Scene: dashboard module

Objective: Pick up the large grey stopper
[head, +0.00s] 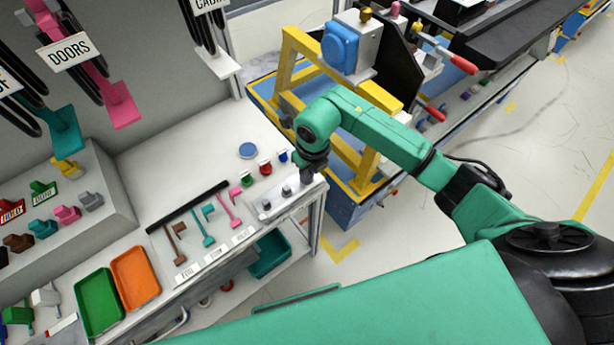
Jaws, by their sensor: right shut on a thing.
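My right gripper (309,175) points down at the right end of the white bench, over a pale grey holder block (277,207). It is shut on a grey stopper, the large one by its place at the end of the row. The fingers mostly hide it, and I cannot tell whether it is still seated in the block. Two smaller grey stoppers, the middle one (286,190) and the smallest (266,204), stand on the block to the left of the gripper. My left gripper is not in view.
Red, green and blue small parts (265,168) and a blue disc (248,150) lie behind the block. Brown, teal and pink tools (207,225) lie left of it. A yellow frame (298,60) stands close beyond my right arm. Green (98,302) and orange (136,279) trays sit front left.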

